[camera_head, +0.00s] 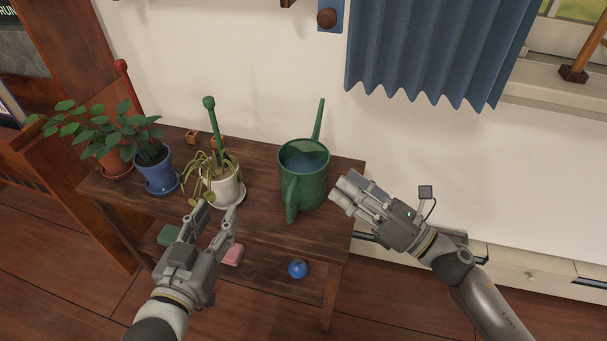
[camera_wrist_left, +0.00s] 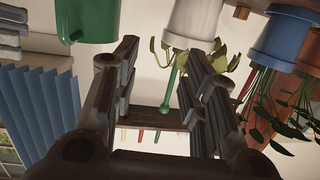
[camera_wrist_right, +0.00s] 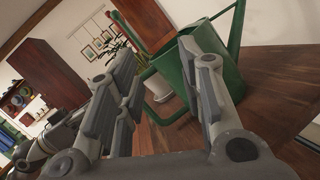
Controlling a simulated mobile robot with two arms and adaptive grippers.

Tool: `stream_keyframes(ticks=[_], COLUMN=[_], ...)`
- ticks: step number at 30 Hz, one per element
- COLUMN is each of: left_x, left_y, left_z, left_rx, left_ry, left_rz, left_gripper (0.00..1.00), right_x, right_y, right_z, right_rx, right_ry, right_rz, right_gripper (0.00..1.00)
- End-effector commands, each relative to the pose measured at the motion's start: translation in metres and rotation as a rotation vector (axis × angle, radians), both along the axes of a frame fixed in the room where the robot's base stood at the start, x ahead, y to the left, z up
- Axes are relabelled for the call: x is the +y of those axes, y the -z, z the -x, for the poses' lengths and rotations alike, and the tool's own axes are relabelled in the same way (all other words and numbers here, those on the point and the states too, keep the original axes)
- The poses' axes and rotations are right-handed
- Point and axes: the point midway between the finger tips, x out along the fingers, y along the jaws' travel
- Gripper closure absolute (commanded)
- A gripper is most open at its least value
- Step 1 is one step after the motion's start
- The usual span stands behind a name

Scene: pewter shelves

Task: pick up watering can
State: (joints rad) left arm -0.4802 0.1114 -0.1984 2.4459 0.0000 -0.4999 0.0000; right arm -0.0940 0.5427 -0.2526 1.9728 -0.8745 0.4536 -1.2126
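The green watering can (camera_head: 316,190) stands upright at the right end of the wooden table, its handle toward me and its spout toward the wall. Water-like blue shows inside it. My right gripper (camera_head: 346,192) is open just right of the can. In the right wrist view the can (camera_wrist_right: 192,62) shows beyond and between the spread fingers, with no clear grip on it. My left gripper (camera_head: 217,211) is open and empty in front of the white pot, left of the can.
The table (camera_head: 258,212) holds a white pot (camera_head: 222,190) with a drooping plant and a blue pot (camera_head: 153,168) on its left. A lower shelf bears a blue ball (camera_head: 297,269) and a pink item (camera_head: 233,255). A blue curtain (camera_head: 430,50) hangs at right.

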Motion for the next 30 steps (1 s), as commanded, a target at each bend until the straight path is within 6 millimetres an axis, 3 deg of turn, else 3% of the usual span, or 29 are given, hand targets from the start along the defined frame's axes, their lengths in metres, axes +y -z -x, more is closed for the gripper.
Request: stream_keyframes(ticks=[6, 11, 21, 30], left_x=[-0.006, -0.007, -0.007, -0.008], left_y=[-0.038, -0.05, -0.052, -0.059], left_z=[-0.004, -0.004, -0.003, -0.003], left_rx=[-0.162, -0.214, -0.224, -0.266], left_ry=[0.011, 0.014, 0.014, 0.017], left_rz=[0.042, 0.055, 0.057, 0.069], left_gripper=[0.6, 0.6, 0.6, 0.6], right_x=[0.016, 0.017, 0.061, 0.089], right_y=[0.028, 0.041, 0.042, 0.044], right_z=[0.028, 0.039, 0.027, 0.017], right_rx=[-0.24, -0.312, -0.323, -0.322], right_ry=[-0.236, -0.319, -0.332, -0.332], right_rz=[0.31, 0.401, 0.41, 0.407], right_gripper=[0.64, 0.64, 0.64, 0.64])
